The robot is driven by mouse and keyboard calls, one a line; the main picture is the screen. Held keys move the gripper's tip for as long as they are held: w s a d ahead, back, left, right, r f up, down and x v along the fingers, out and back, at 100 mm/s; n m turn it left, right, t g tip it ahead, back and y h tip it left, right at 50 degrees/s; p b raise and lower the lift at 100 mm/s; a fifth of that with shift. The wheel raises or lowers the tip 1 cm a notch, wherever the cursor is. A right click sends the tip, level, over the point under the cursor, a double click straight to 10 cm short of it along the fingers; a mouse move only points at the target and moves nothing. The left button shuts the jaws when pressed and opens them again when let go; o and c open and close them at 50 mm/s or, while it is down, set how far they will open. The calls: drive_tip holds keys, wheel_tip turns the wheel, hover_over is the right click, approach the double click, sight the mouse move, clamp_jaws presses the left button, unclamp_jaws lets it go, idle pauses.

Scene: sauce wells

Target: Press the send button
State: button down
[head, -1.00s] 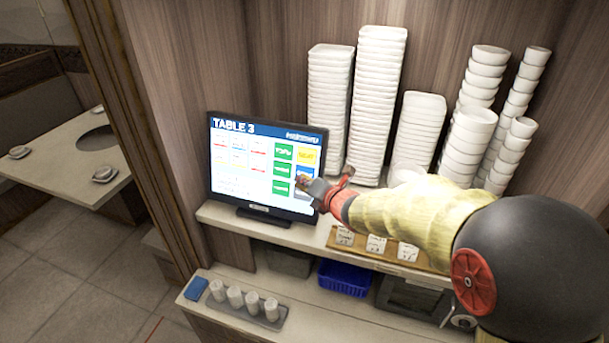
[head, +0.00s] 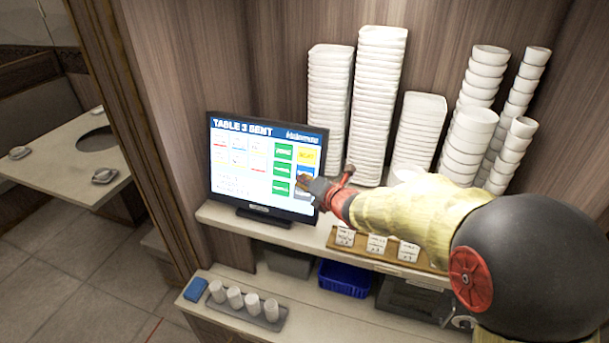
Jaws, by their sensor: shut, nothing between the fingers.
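A black-framed touchscreen monitor (head: 240,185) stands on the shelf at the middle left. Its blue header reads "TABLE 3 SENT". Green buttons (head: 282,170) form a column on its right half, with a yellow button (head: 306,155) at the upper right. I cannot tell whether the tip touches the glass. The label of the covered button is hidden.
Tall stacks of white plates (head: 376,100) and bowls (head: 470,135) stand right of the monitor. A wooden tray (head: 345,250) with small white labelled items lies below my arm. A lower shelf holds a blue basket (head: 343,279) and a tray of white cups (head: 240,315).

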drive_tip(key=shift+s, duration=0.1)
drive_tip(key=shift+s+a+r+b, duration=0.25)
drive_tip(key=shift+s+a+b, duration=0.05)
drive_tip(key=shift+s+b, duration=0.35)
drive_tip(key=s, duration=0.1)
drive_tip(key=s+a+r+b, duration=0.1)
drive_tip(key=s, duration=0.1)
drive_tip(key=s+b, duration=0.1)
drive_tip(key=shift+s+a+r, duration=0.2)
drive_tip(key=shift+s+a, duration=0.05)
drive_tip(key=shift+a, duration=0.05)
idle(0.7)
